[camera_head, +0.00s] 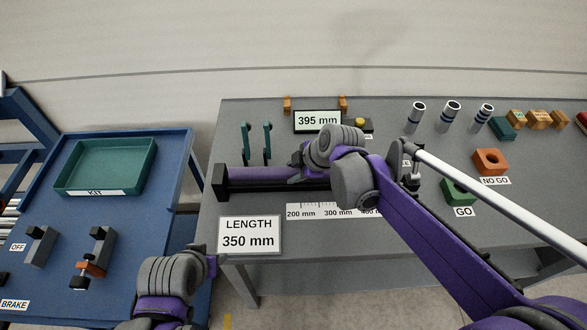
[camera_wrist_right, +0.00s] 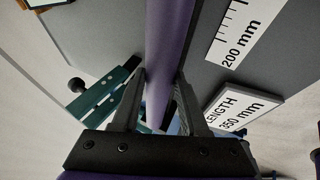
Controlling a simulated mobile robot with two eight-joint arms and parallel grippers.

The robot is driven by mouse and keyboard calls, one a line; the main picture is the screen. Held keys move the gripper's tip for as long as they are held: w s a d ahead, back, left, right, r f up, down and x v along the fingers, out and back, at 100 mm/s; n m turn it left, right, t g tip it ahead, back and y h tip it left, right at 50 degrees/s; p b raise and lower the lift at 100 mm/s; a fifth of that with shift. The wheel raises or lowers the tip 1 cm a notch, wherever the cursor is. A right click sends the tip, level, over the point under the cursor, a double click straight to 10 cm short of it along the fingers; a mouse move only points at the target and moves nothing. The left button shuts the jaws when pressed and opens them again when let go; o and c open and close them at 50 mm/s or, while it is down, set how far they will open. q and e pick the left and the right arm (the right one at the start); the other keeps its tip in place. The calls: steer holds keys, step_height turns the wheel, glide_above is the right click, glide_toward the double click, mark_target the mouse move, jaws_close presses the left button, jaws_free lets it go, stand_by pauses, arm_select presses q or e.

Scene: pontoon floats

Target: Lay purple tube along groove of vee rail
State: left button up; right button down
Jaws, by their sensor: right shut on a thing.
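The purple tube (camera_head: 262,173) lies lengthwise over the dark vee rail (camera_head: 275,193), parallel to it, with its left end close to the black end block (camera_head: 221,182). I cannot tell whether the tube touches the groove. My right gripper (camera_head: 295,172) is shut on the tube towards its right part, which my wrist and forearm hide. In the right wrist view the tube (camera_wrist_right: 168,50) runs between the two fingers (camera_wrist_right: 160,95). My left gripper (camera_head: 210,260) is low in the head view, off the table's front left corner, and its jaw opening is unclear.
Two green uprights (camera_head: 256,143) stand just behind the rail. A 395 mm display (camera_head: 318,121) is at the back, and a 350 mm length sign (camera_head: 249,235) is in front. Striped grey tubes (camera_head: 450,113) and gauge blocks (camera_head: 490,161) stand right. A blue bench with a green kit tray (camera_head: 107,164) is left.

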steer(key=shift+f+b, duration=0.4)
steer(key=shift+f, duration=0.4)
steer(key=shift+c, duration=1.7)
jaws_free()
steer(key=v, duration=1)
steer(key=shift+d+r+p, duration=0.25)
steer(key=shift+r+p, duration=0.05)
steer(key=shift+p, duration=0.1)
steer(key=shift+s, duration=0.15)
